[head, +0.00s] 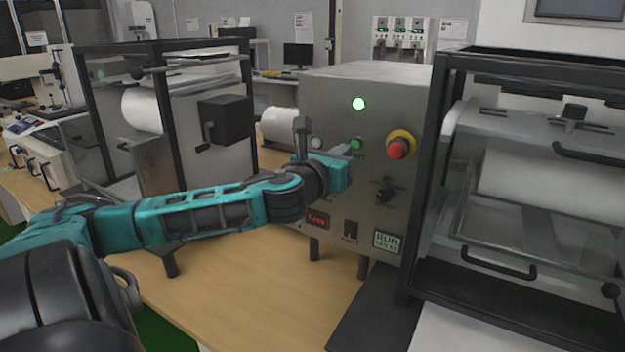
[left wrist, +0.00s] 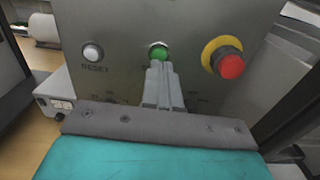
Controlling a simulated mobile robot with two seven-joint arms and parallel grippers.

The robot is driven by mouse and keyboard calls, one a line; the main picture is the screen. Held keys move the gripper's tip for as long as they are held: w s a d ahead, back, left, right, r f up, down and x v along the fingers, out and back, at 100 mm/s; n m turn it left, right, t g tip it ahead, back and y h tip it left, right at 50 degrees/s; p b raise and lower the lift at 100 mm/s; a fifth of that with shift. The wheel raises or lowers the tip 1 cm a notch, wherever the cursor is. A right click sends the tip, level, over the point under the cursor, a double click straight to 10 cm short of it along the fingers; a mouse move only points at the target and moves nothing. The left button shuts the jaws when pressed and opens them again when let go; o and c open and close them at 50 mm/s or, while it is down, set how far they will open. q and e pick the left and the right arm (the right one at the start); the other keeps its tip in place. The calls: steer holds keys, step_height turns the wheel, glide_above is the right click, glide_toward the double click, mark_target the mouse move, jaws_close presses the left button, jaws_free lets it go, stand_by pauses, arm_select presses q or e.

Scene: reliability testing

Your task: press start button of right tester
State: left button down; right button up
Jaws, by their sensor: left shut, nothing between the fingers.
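My right gripper is not in view.
A screen reading RUN (head: 387,241), a red display (head: 317,219) and a black knob (head: 384,192) are lower on the panel. A black-framed chamber (head: 431,200) stands close on the right. Another framed machine (head: 166,100) stands to the left. Bare bench (head: 260,285) lies in front.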

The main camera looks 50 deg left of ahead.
arm_select(q)
steer(key=v, duration=0.9)
steer(key=shift+s, duration=0.2)
steer(key=shift+d+f, duration=0.1)
steer(key=shift+f, duration=0.05)
stand_by(0.8)
